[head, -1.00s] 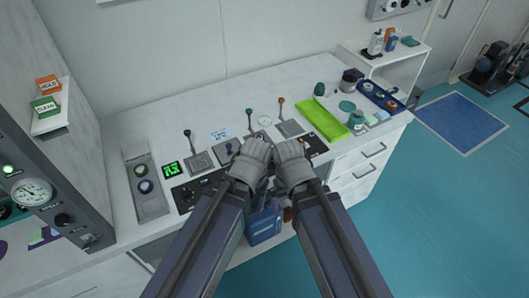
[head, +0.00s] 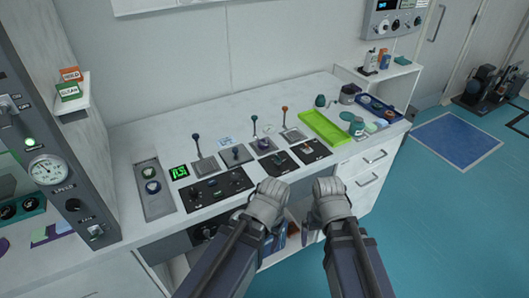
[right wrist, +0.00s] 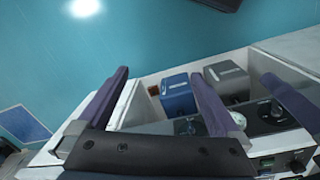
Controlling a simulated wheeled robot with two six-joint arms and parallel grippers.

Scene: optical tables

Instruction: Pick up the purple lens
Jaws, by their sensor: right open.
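No lens shows clearly enough in the head view for me to be sure that it is purple. My right gripper (head: 328,203) is in front of the bench edge, well to the right of that tray.
The bench carries black control panels (head: 217,188) and several upright levers (head: 197,145). A green tray (head: 326,127) and a blue tray (head: 379,110) are at the right. Blue (right wrist: 178,96) and grey (right wrist: 226,86) boxes stand below. Open floor lies to the right.

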